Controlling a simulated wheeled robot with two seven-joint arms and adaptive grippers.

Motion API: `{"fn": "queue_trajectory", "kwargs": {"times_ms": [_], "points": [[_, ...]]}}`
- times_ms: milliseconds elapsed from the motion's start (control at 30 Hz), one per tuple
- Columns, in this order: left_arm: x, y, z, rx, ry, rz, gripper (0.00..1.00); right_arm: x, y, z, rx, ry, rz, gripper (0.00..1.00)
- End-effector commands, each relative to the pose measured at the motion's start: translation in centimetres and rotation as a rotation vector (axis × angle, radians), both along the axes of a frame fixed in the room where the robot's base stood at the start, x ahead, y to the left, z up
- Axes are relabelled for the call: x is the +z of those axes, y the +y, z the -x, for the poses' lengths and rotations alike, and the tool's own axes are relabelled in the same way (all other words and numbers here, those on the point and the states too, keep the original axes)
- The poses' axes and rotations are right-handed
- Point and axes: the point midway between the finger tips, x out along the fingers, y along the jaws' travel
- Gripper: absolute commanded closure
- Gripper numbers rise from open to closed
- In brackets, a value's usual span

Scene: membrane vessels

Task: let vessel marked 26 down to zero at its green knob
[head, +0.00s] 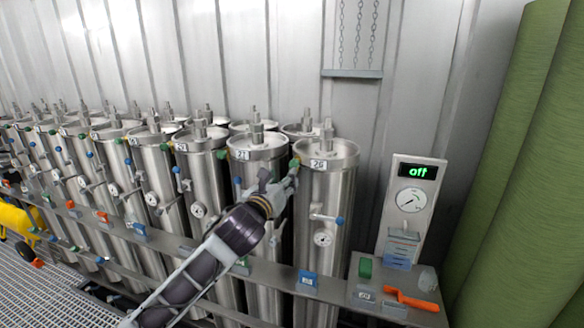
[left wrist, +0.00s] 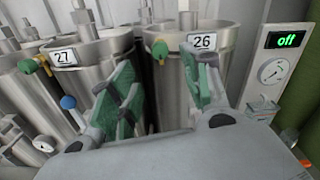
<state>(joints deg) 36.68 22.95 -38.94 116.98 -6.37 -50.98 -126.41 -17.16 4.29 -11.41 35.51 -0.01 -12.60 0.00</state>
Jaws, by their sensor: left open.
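The vessel marked 26 (head: 335,195) is the rightmost steel cylinder in the head view, with its label near the top rim; it also shows in the left wrist view (left wrist: 222,55). Its green knob (left wrist: 160,48) sits at the upper left of the vessel, beside the label. The knob's lower part and what it is fixed to are partly hidden in the head view. My left gripper (head: 283,182) is in front of the gap between vessels 27 and 26. In the left wrist view its green-padded fingers (left wrist: 163,90) are apart and empty, with the knob just beyond them.
Vessel 27 (head: 258,153) stands close on the left, with more vessels in rows beyond. A panel reading off (head: 416,171) with a dial stands right of vessel 26. An orange tool (head: 412,300) lies on the bench below. A rail runs along the vessel fronts.

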Motion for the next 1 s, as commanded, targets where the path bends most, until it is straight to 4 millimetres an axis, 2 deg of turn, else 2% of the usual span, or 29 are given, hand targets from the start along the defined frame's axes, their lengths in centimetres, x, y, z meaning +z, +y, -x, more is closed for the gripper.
{"fn": "queue_trajectory", "kwargs": {"times_ms": [167, 633, 1000], "points": [[0.1, -0.5, -1.6, 0.000, 0.001, 0.003, 0.52, 0.3, 0.6, 0.0, 0.002, 0.000, -0.007, 1.00], [0.1, -1.8, -5.5, 0.000, 0.001, 0.002, 0.52, 0.8, -0.8, 0.0, 0.002, 0.000, 0.008, 1.00], [0.0, -2.6, -8.0, 0.000, 0.000, 0.001, 0.52, 1.1, -0.9, 0.0, 0.002, 0.000, 0.009, 1.00]]}}
